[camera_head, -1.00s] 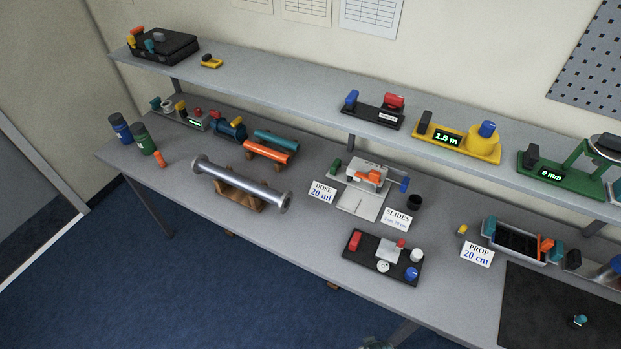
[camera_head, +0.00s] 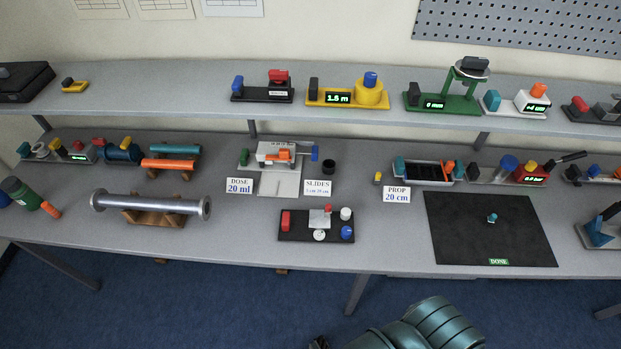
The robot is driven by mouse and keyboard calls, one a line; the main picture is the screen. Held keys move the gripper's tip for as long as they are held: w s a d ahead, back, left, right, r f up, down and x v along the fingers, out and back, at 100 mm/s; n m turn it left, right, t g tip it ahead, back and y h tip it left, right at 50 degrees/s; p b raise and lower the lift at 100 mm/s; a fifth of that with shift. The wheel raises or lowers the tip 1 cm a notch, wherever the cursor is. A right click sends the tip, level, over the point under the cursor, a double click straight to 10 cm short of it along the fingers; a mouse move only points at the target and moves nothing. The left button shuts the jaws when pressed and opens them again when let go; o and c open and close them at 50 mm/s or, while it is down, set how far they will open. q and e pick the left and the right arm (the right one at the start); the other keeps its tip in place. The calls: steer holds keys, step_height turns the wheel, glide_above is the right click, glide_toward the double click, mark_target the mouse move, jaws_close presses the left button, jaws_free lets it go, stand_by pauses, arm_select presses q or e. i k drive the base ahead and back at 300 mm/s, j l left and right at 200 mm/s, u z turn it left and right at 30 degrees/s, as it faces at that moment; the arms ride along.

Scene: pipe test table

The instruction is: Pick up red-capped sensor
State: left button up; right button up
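Several parts with red tops are in view, and I cannot tell which one is the red-capped sensor. A black tray (camera_head: 316,238) near the table's front edge bears a red block (camera_head: 286,221), a grey block with a small red piece (camera_head: 320,218), white knobs and a blue knob (camera_head: 346,232). On the shelf, a black-based device (camera_head: 262,94) has a red block (camera_head: 278,76) on it. Neither gripper shows clearly; a teal arm link of mine is at the bottom.
A grey pipe (camera_head: 150,204) lies on wooden cradles at the left. A black mat (camera_head: 480,240) bears a small teal-topped part (camera_head: 492,218) and a green DONE label (camera_head: 499,262). Devices line the shelf (camera_head: 200,90) above. Bare table lies between tray and mat.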

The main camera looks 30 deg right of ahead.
mark_target(328, 208)
steer(key=i+j+z, duration=0.1)
steer(key=z, duration=1.2)
